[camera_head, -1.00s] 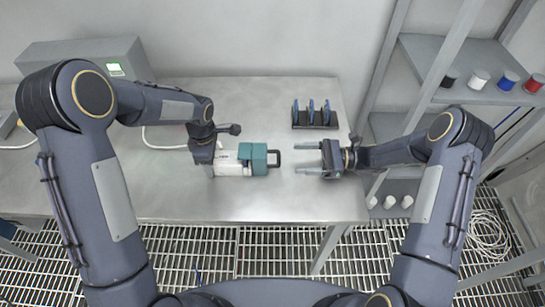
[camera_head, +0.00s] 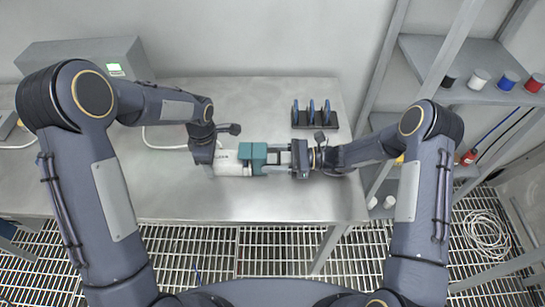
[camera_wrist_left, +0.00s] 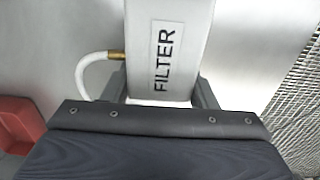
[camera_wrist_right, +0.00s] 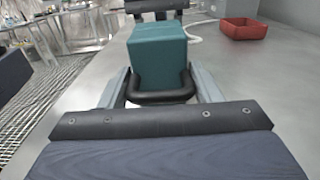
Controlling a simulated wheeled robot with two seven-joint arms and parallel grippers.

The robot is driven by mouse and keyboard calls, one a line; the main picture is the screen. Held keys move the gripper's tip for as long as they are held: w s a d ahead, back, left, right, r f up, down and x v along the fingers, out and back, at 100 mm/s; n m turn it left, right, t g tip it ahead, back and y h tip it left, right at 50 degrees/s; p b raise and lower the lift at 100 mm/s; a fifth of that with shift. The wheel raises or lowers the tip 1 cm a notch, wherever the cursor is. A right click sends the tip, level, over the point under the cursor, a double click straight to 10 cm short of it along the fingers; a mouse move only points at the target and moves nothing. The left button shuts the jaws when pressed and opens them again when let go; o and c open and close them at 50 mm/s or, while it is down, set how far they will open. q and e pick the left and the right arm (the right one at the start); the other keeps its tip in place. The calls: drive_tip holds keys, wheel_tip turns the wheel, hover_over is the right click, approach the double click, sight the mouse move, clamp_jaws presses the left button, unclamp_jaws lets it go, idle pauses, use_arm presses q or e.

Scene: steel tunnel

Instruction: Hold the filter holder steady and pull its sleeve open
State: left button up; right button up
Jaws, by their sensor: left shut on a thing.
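The filter holder (camera_head: 230,162) is a white box body lying on the steel table; the left wrist view shows its FILTER label (camera_wrist_left: 165,60). A teal sleeve (camera_head: 253,158) covers its right end, also seen in the right wrist view (camera_wrist_right: 157,55). The sleeve's black loop handle (camera_wrist_right: 160,97) points toward my right gripper. My left gripper (camera_head: 219,158) is shut on the white body, one finger on each side. My right gripper (camera_head: 278,158) is open, its fingers on either side of the handle, with slight gaps showing in the right wrist view.
A rack of blue discs (camera_head: 317,119) stands behind the right gripper. A grey box with a green display (camera_head: 85,65) is at the back left. A red tray (camera_wrist_right: 239,28) is on the table. Shelves (camera_head: 460,85) with small jars stand right. The table front is clear.

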drive_tip(key=shift+w+d, duration=0.1)
drive_tip(key=c, duration=0.8)
use_arm(q)
drive_tip(key=shift+s, duration=0.1)
use_arm(e)
drive_tip(key=d, duration=0.4)
drive_tip(key=shift+d, duration=0.3)
use_arm(q)
drive_tip(key=shift+a, duration=0.1)
use_arm(e)
drive_tip(key=shift+a, duration=0.1)
drive_tip(key=o, duration=1.1)
drive_tip(key=shift+o, duration=0.2)
drive_tip(key=d, duration=1.2)
